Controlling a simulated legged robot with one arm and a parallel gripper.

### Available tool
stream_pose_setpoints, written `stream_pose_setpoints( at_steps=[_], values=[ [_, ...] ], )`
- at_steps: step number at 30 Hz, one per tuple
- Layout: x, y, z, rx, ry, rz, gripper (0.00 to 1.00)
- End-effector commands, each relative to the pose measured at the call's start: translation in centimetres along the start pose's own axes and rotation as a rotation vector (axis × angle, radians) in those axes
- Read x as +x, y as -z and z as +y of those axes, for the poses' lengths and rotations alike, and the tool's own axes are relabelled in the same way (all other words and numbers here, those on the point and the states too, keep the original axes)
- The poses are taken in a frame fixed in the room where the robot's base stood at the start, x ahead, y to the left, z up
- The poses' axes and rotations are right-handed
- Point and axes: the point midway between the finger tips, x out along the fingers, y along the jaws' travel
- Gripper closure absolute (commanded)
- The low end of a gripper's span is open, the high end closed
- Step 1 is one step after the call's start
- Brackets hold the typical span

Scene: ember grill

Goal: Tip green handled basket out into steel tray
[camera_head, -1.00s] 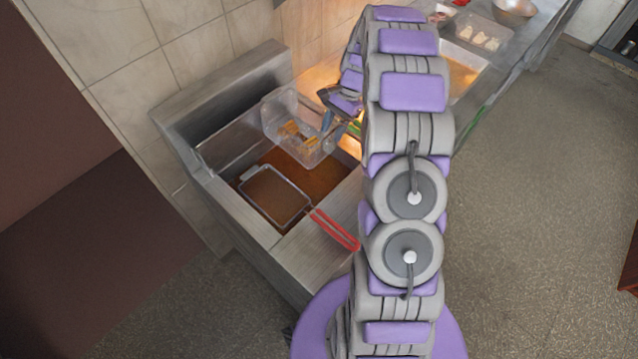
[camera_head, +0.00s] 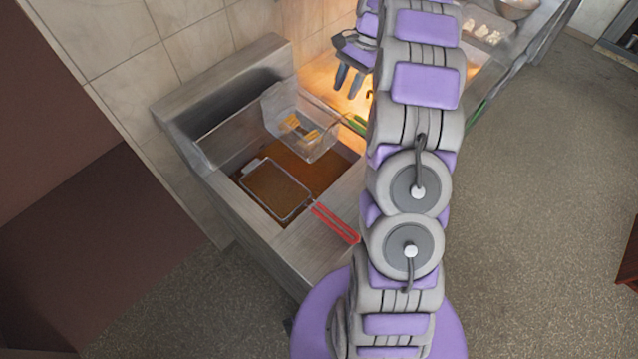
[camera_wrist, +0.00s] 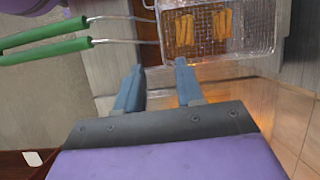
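The green-handled basket (camera_head: 318,140) is a wire basket sitting at the back right of the fryer, with several orange-brown pieces (camera_head: 299,130) in it. Its green handle (camera_wrist: 45,48) shows at the left of the wrist view, and the basket mesh (camera_wrist: 250,28) at the top right. My gripper (camera_head: 350,78) is open and empty above and behind the basket in the head view. In the wrist view its two blue fingers (camera_wrist: 158,75) are apart, with nothing between them, near the basket's handle end. I cannot make out the steel tray for certain.
A second basket (camera_head: 275,190) with a red handle (camera_head: 335,222) lies in the fryer's brown oil, left of the green-handled one. The steel fryer (camera_head: 225,165) stands against a tiled wall (camera_head: 190,45). A metal bowl (camera_head: 518,8) is at the far counter.

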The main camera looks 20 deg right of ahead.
Motion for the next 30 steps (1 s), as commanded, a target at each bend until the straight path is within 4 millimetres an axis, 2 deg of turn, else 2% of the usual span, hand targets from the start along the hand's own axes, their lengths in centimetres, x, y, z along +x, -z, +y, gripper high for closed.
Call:
stream_pose_setpoints(
  at_steps=[14,30],
  values=[
    [0.8,-5.7,0.5,-0.144,-0.038,0.025,0.62],
    [2.8,-12.9,3.1,-0.338,-0.098,0.054,0.62]
  ],
)
